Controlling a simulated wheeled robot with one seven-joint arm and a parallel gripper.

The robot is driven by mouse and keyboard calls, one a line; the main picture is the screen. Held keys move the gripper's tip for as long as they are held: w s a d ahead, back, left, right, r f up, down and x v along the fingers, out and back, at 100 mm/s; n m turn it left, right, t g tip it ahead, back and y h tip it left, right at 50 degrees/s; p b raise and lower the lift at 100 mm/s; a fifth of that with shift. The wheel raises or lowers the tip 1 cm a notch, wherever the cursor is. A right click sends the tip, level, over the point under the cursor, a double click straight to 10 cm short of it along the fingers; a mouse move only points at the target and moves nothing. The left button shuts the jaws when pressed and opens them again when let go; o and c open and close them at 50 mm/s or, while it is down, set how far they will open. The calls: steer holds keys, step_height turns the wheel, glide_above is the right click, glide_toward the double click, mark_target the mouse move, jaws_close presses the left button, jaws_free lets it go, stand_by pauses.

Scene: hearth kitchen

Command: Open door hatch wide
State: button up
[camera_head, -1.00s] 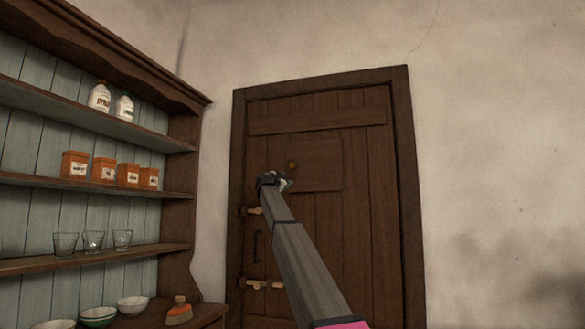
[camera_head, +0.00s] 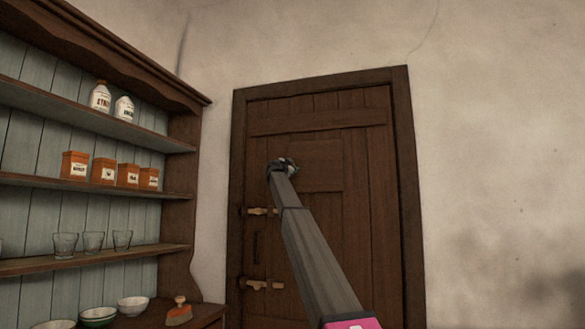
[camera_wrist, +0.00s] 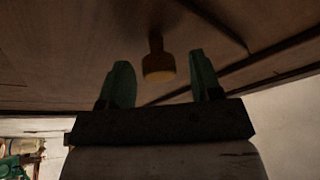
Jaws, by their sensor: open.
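The door hatch (camera_head: 318,166) is a small wooden panel set in the upper middle of the brown plank door (camera_head: 372,220). It looks flush with the door. My gripper (camera_head: 285,163) is at the hatch's upper left in the head view and covers its knob there. In the wrist view my gripper (camera_wrist: 160,84) is open, with two green fingers pointing at the wood. The hatch knob (camera_wrist: 158,66), round and yellowish-brown, sticks out between the fingers, with a gap visible on each side. I cannot tell how deep it sits between them.
Two latches (camera_head: 262,211) are on the door's left side, one above the other, with a dark handle (camera_head: 256,247) between them. A wooden shelf unit (camera_head: 180,200) with jars, boxes, glasses and bowls stands to the left. The wall (camera_head: 490,180) right of the door is bare.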

steer(key=shift+w+d+r, duration=0.15)
steer(key=shift+w+d, duration=0.15)
steer(key=shift+w, duration=0.2)
